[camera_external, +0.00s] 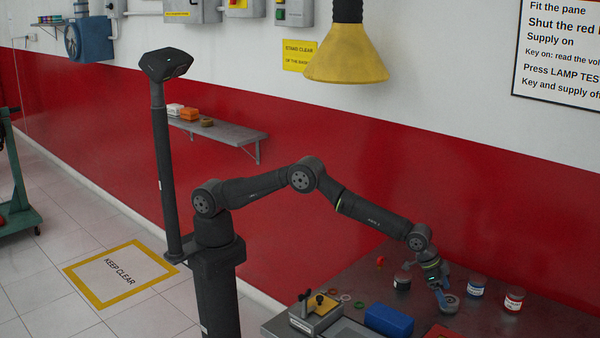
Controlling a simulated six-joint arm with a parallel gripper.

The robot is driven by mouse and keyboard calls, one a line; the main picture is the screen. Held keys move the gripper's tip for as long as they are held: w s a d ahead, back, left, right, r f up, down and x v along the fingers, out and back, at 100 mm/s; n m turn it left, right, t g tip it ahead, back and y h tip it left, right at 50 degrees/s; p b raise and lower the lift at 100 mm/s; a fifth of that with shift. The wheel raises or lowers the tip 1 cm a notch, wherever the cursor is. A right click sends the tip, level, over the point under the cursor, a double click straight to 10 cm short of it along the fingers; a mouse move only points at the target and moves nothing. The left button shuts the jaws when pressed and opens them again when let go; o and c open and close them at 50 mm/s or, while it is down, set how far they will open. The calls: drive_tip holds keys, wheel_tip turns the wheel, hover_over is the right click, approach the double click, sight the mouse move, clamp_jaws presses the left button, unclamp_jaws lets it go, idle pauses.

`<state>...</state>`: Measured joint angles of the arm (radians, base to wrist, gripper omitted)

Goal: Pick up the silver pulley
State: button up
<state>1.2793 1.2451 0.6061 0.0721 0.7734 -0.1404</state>
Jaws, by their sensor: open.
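The silver pulley (450,305) is a small grey round piece on the grey metal bench (560,322), at the lower right of the external view. My gripper (440,297) points down right at it, with the jaws open. The fingers overlap the pulley's left side in this view. I cannot tell whether they touch it. Part of the pulley is hidden behind the fingers.
Lidded jars stand right of the gripper, one with a blue label (477,287) and one red (514,299). A dark jar (402,281) is to its left. A blue block (388,320) and a knobbed box (316,311) are nearer. A yellow lamp (346,57) hangs above.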

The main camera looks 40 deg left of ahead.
sight(454, 303)
drive_tip(key=shift+x, duration=1.65)
drive_tip(key=shift+d+r, duration=0.1)
drive_tip(key=c, duration=1.4)
